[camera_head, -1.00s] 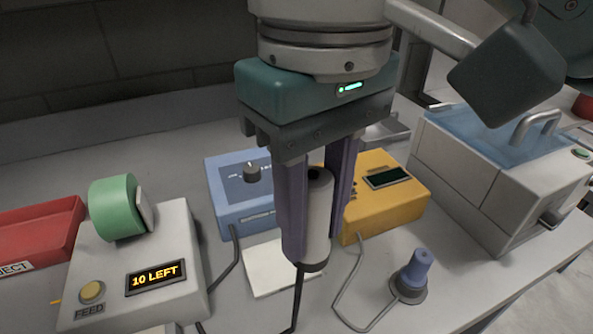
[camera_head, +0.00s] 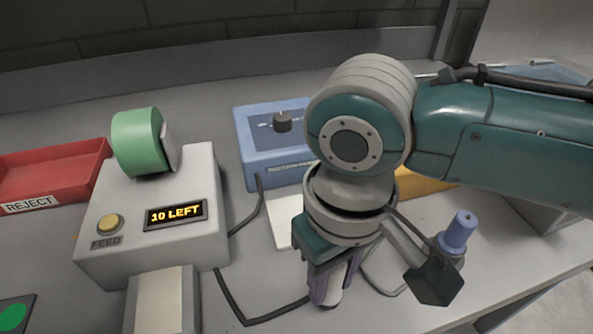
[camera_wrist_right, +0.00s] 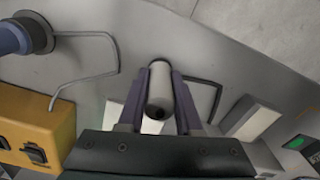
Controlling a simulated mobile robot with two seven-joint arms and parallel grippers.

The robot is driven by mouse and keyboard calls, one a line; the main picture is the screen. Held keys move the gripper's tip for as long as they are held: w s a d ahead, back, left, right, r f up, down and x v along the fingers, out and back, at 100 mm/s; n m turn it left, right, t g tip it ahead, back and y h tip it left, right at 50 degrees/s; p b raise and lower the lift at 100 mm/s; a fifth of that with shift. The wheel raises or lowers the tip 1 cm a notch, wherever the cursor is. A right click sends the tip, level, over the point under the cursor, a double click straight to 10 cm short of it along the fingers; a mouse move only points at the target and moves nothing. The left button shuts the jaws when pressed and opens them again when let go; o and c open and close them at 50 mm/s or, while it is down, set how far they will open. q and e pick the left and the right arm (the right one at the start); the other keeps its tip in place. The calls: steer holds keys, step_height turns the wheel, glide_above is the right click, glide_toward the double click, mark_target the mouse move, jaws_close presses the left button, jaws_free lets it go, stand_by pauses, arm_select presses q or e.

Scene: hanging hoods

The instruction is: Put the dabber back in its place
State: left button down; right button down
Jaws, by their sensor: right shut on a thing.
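A pale grey cylinder with a dark end (camera_wrist_right: 160,92), which may be the dabber, is held between the purple fingers of my right gripper (camera_head: 335,282). In the head view my wrist and forearm cover most of it. In the right wrist view the right gripper (camera_wrist_right: 160,100) is shut on it, one finger on each side. A blue-violet handle (camera_head: 459,232) stands upright in a dark round holder to the right of the gripper; it also shows at the upper left of the wrist view (camera_wrist_right: 12,38). My left gripper is out of view.
A blue box (camera_head: 262,150) with a knob and a mostly hidden yellow box (camera_head: 425,182) stand behind. A white pad (camera_head: 282,225) and dark cables (camera_head: 240,312) lie on the bench.

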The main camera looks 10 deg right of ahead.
steer(key=shift+f, duration=0.15)
steer(key=c, duration=0.6)
jaws_free()
step_height(320, 180, up, 12)
steer(key=p, duration=0.3)
steer(key=s+a+f+t+y, duration=0.1)
steer(key=s+a+f+y, duration=0.15)
steer(key=s+a, duration=0.2)
steer(key=s+d+t, duration=0.1)
steer(key=s+d, duration=0.1)
steer(key=d, duration=0.2)
steer(key=s+d+m+h, duration=0.1)
steer(key=s+d, duration=0.2)
steer(key=d, duration=0.2)
steer(key=s+d+t+h, duration=0.1)
steer(key=s+d, duration=0.1)
steer(key=d, duration=0.2)
steer(key=shift+s+d+f+t, duration=0.25)
steer(key=shift+d+f+t, duration=0.05)
steer(key=shift+d, duration=0.1)
